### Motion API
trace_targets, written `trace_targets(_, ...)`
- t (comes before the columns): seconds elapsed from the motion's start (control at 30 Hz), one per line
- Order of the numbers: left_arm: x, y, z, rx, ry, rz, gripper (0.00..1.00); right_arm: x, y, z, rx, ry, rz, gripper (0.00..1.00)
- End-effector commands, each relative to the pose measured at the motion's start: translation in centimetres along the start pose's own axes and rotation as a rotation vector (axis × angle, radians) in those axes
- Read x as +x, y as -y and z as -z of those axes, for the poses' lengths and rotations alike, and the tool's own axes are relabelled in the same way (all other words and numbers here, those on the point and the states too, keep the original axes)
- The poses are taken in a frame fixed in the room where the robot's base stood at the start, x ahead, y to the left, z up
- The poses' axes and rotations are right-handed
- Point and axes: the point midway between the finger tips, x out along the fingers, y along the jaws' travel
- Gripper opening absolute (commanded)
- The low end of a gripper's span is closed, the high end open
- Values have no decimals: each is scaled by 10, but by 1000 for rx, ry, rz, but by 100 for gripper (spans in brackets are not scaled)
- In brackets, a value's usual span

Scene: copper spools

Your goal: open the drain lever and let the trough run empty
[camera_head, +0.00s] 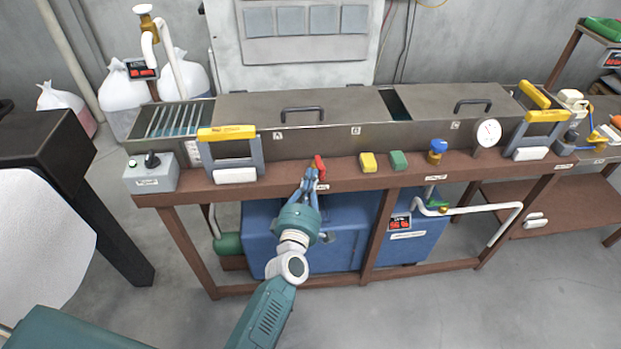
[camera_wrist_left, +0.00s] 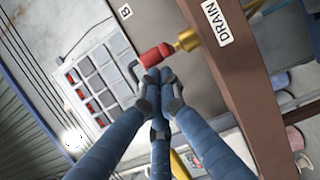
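The red drain lever (camera_head: 319,167) sits on the front beam of the trough stand. In the left wrist view the red lever (camera_wrist_left: 155,55) joins a brass valve (camera_wrist_left: 188,40) beside a DRAIN label (camera_wrist_left: 216,22). My left gripper (camera_head: 313,178) is at the lever from the front. Its fingers (camera_wrist_left: 160,78) come together at the lever's near end and look closed on it; the fingertips hide the exact contact. The grey trough (camera_head: 345,140) is mostly covered by lids; dark teal shows under the left grate (camera_head: 175,119) and in a narrow gap. My right gripper is not in view.
Yellow (camera_head: 368,162) and green (camera_head: 398,160) blocks, a blue-topped valve (camera_head: 437,150) and a round gauge (camera_head: 488,133) stand right of the lever. A yellow-handled frame (camera_head: 228,134) is to the left. A blue tank (camera_head: 258,245) stands below the beam.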

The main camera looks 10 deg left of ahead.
Motion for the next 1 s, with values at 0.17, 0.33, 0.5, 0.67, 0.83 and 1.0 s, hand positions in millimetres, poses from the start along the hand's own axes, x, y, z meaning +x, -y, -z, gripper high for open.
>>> trace_targets(0.17, 1, -2, -20, -6, 35, 4, 0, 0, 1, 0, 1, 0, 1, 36)
trace_targets(0.33, 2, -3, -20, -6, 35, 3, 0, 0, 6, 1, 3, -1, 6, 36)
trace_targets(0.5, 2, -4, -20, -5, 35, 1, 0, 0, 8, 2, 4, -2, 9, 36)
trace_targets(0.67, -2, -4, -19, -6, 34, 1, 0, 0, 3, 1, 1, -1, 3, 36)
trace_targets(0.83, -28, -2, -13, -7, 25, 3, 0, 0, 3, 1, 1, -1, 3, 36)
trace_targets(1.0, -66, 0, -2, -5, 12, 2, 0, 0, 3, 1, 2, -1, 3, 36)
